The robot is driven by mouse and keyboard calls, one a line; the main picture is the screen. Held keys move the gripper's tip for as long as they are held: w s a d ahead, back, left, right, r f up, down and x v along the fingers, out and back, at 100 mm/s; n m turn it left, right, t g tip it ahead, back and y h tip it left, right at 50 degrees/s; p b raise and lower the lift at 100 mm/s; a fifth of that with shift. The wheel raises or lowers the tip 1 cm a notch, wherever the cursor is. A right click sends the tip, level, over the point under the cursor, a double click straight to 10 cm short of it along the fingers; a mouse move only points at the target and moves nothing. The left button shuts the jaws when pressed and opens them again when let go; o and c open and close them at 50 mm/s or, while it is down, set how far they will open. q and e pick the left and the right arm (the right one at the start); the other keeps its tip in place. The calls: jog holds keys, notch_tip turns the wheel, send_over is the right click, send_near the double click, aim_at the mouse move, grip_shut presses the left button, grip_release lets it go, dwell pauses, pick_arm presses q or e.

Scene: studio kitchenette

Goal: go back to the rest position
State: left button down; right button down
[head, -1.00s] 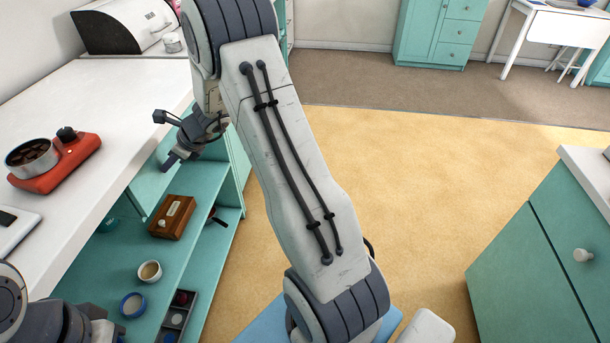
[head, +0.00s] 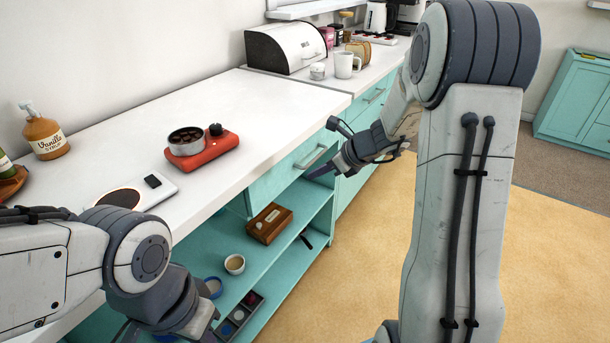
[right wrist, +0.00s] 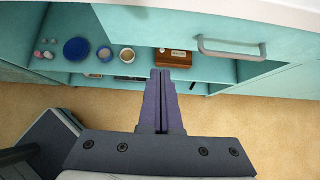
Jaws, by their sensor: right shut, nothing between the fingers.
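My right gripper (head: 322,172) is in front of the teal cabinet, near the counter's front edge. In the right wrist view its two fingers (right wrist: 162,76) are together with nothing between them. The fingertips overlap the lower edge of a brown wooden box (right wrist: 174,58) in that picture, but I see no hold on it. In the head view the box (head: 268,223) sits on the open shelf, apart from the gripper. My left arm comes in at lower left over the counter; its gripper (head: 165,332) is cut off by the bottom edge, so its jaws cannot be judged.
The white counter (head: 270,110) holds a red burner (head: 203,150) with a pot, a syrup bottle (head: 44,134) and a bread bin (head: 285,46). A drawer handle (right wrist: 230,48) sticks out nearby. The yellow floor is clear.

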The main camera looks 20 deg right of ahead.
jog(key=s+a+r+n+g+p, duration=0.3)
jog(key=s+a+r+n+p, duration=0.15)
jog(key=s+a+n, duration=0.5)
jog(key=s+a+r+n+g+p, duration=0.3)
jog(key=s+a+r+n, duration=0.2)
jog(key=s+a+n, duration=0.5)
jog(key=s+r+n+g+h+p, duration=0.1)
jog(key=s+r+n+h+p, duration=0.3)
jog(key=s+n, duration=0.9)
jog(key=n, duration=0.3)
jog(key=shift+a+r+n, duration=0.15)
jog(key=shift+a+n, duration=0.05)
jog(key=shift+n, duration=0.15)
